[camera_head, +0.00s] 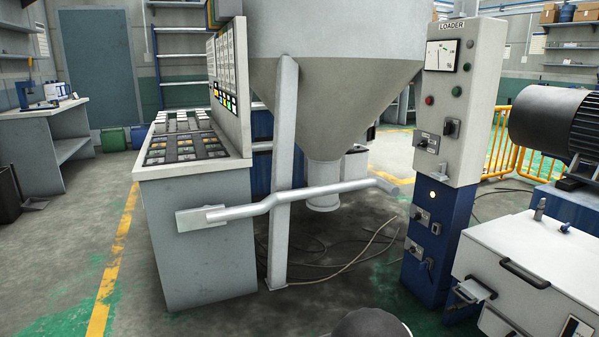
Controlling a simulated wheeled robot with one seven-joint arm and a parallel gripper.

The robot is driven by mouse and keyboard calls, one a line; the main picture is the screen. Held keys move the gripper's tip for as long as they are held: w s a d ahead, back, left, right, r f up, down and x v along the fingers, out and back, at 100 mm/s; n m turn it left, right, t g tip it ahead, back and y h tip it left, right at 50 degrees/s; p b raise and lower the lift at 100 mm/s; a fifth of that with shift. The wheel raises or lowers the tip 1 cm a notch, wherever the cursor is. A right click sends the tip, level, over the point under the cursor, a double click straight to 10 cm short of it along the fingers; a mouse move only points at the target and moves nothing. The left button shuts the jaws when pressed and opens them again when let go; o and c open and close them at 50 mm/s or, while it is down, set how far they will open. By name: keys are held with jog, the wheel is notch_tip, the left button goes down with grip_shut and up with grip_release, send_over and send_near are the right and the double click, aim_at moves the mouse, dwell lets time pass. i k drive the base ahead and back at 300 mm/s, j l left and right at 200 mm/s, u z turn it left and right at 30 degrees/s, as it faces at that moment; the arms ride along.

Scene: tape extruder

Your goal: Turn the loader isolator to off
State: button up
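The loader cabinet (468,85) stands right of centre, a tall light-grey column labelled LOADER at its top. Its front has a meter (441,55), a red button (429,100) and a green button (457,91). I cannot tell which way the switch's handle points. More dark switches (421,216) sit on the blue lower part of the column. Which switch is the isolator is not readable. My gripper is not in view.
A large hopper (335,60) stands left of the cabinet, with a pale bent pipe (290,199) crossing in front. A control console (195,220) is at left. A white machine (530,265) stands close at lower right. Cables (340,262) lie on the floor.

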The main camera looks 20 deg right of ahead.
aim_at(449, 129)
jog(key=i+z, duration=0.5)
jog(key=i+j+z, duration=0.2)
jog(key=i+z, duration=0.3)
jog(key=i+j+z, duration=0.45)
jog(key=i+l, duration=0.05)
jog(key=l, duration=0.05)
